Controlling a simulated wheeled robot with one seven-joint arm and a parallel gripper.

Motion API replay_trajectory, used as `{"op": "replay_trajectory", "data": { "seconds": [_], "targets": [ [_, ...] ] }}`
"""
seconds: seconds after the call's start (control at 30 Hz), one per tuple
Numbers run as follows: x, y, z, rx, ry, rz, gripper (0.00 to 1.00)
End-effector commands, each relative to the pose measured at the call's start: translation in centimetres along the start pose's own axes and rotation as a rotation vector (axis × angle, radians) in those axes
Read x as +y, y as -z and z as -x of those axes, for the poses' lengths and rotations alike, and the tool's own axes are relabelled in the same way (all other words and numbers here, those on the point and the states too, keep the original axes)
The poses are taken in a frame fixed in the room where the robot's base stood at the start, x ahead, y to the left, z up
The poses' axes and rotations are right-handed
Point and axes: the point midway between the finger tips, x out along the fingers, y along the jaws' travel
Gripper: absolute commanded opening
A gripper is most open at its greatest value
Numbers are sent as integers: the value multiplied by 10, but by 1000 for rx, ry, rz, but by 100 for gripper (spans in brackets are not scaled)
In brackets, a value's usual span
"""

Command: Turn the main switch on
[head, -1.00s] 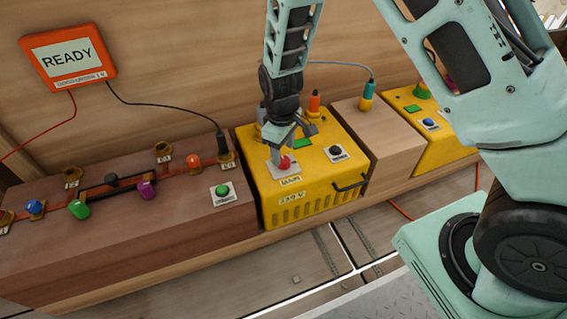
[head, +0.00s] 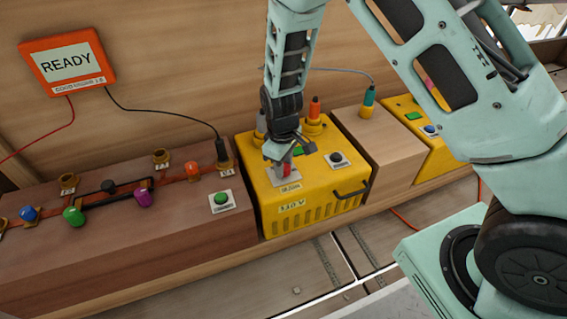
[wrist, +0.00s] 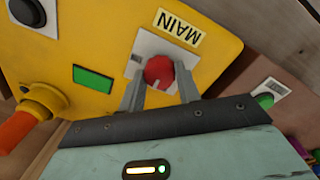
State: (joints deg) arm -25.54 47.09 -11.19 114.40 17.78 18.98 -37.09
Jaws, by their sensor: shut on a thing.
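The main switch is a red knob (wrist: 159,71) on a white plate, beside a yellow label reading MAIN (wrist: 181,27). It sits on top of the yellow box (head: 315,217). My gripper (wrist: 160,88) is at the knob, with one finger on each side of it, and is shut on it. In the head view my gripper (head: 286,165) comes down on the knob from above and hides much of it. A green panel (wrist: 93,79) is on the box top near the knob.
A black button (head: 336,158) and orange and grey plugs share the box top. A green button (head: 221,198) is on the wooden block to the left. A screen reading READY (head: 66,63) hangs on the wall. A wooden block stands right of the box.

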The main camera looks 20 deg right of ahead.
Motion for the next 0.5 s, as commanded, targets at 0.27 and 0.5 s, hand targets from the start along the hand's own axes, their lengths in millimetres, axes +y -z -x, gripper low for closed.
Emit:
{"op": "replay_trajectory", "data": {
  "seconds": [0.27,0.5],
  "targets": [
    [0,0,4,-5,0,-84,10],
    [0,0,7,-13,0,-266,10]
  ]
}}
